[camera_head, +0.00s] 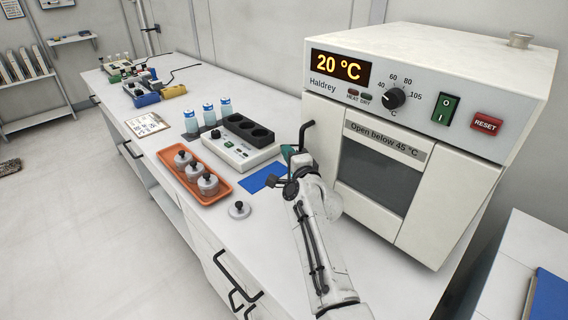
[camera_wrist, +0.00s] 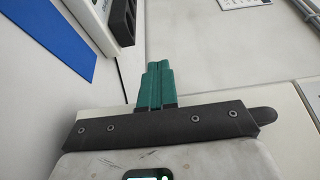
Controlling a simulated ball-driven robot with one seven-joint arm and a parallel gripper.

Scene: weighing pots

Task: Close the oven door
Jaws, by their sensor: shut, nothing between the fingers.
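The white oven (camera_head: 455,205) stands at the right of the bench in the head view, its display reading 20 °C. Its door (camera_head: 335,120) has a dark window and a label "Open below 45 °C". The door looks about flush with the oven front; I cannot tell whether a small gap remains. A black handle (camera_head: 305,130) sticks out at the door's left edge. My gripper (camera_head: 288,152) is just left of the door, close to the handle; contact cannot be told. In the wrist view its green fingers (camera_wrist: 157,85) are together and empty.
Left of my gripper are a blue mat (camera_head: 262,178), a white device with dark wells (camera_head: 238,150), and an orange tray (camera_head: 213,197) of lidded pots. Blue-capped bottles (camera_head: 208,114) stand behind.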

